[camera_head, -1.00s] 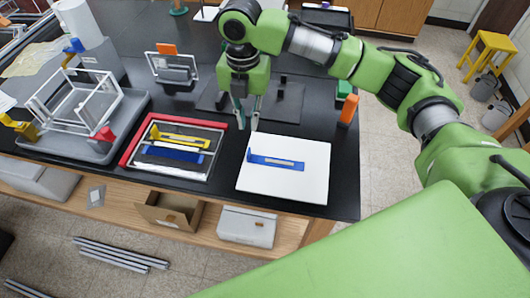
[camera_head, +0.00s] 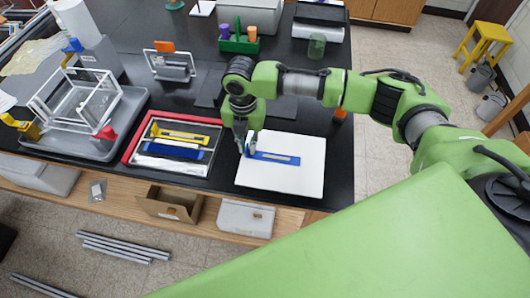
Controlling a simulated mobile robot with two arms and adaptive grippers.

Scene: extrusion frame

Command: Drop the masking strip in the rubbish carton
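A pale tan strip (camera_head: 281,159), which looks like the masking strip, lies along a blue bar (camera_head: 261,155) on a white board (camera_head: 280,180) at the table's front. My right gripper (camera_head: 243,148) points down at the left end of the blue bar, over the board's left edge. Its fingers hide that end, and I cannot tell whether they are closed on it. An open brown carton (camera_head: 157,208), which looks like the rubbish carton, stands below the table's front edge with something small inside. My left gripper is not in view.
A red-edged tray (camera_head: 131,143) with yellow and blue tools lies left of the board. A grey tray (camera_head: 98,149) with a white frame is further left. A closed white box (camera_head: 245,219) stands right of the carton. A green caddy (camera_head: 238,44) stands at the back.

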